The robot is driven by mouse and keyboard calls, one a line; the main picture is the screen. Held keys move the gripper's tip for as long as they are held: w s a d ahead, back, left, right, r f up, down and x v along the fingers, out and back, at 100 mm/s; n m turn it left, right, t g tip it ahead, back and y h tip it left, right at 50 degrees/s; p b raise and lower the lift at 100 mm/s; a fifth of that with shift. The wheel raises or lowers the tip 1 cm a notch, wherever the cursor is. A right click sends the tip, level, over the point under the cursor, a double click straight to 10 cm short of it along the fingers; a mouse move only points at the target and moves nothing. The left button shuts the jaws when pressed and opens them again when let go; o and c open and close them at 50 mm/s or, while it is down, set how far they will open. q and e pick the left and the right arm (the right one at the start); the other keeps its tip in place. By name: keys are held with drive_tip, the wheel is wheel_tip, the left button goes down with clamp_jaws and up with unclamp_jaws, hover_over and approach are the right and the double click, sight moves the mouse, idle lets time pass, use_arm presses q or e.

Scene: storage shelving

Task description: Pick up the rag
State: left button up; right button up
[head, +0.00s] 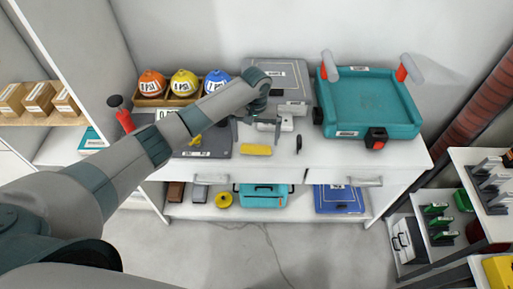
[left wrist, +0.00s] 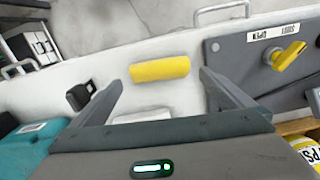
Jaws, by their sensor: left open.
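A yellow rolled piece that looks like the rag (head: 257,150) lies on the white worktop near its front edge. In the left wrist view the rag (left wrist: 160,68) lies crosswise just beyond the fingertips, between their lines. My left gripper (head: 263,125) is over the worktop, behind the rag in the head view. Its two fingers are spread apart with nothing held, and it also shows in the left wrist view (left wrist: 160,80). I cannot tell its exact height above the top. My right gripper is in neither view.
A grey case (head: 208,148) lies left of the rag and a small dark tool (head: 299,144) right of it. A teal tray (head: 370,103) stands at the right. Orange, yellow and blue balls (head: 184,83) sit at the back left. Drawer handles (head: 366,182) jut out below the front edge.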

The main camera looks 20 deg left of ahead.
sight(257, 145)
use_arm(q)
drive_tip(key=shift+w+f+p, duration=0.1)
drive_tip(key=shift+f+p, duration=0.5)
drive_tip(key=shift+f, duration=1.6)
drive_tip(key=shift+c, duration=0.3)
drive_tip(key=c, duration=0.7)
